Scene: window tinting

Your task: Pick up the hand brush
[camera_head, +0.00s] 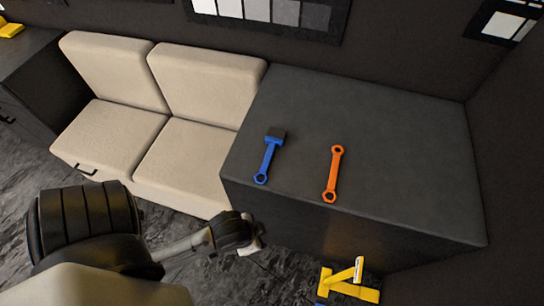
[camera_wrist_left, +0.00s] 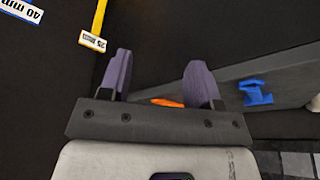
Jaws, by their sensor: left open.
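A tool with a blue handle and a dark, flat head, which looks like the hand brush (camera_head: 268,159), lies on the dark grey counter top (camera_head: 350,110), near its left edge. In the left wrist view, a blue piece (camera_wrist_left: 255,92), probably its handle end, shows right of the fingers. My left gripper (camera_head: 250,246) is below and in front of the counter, apart from the brush. Its two purple fingers are spread with nothing held between them in the left wrist view (camera_wrist_left: 160,82). My right gripper is not in view.
An orange tool with ringed ends (camera_head: 333,174) lies right of the brush; part of it shows beyond the fingers (camera_wrist_left: 167,102). Yellow tools (camera_head: 350,285) are low at the counter's front. A cream sofa (camera_head: 180,150) stands left of the counter. The counter's right half is clear.

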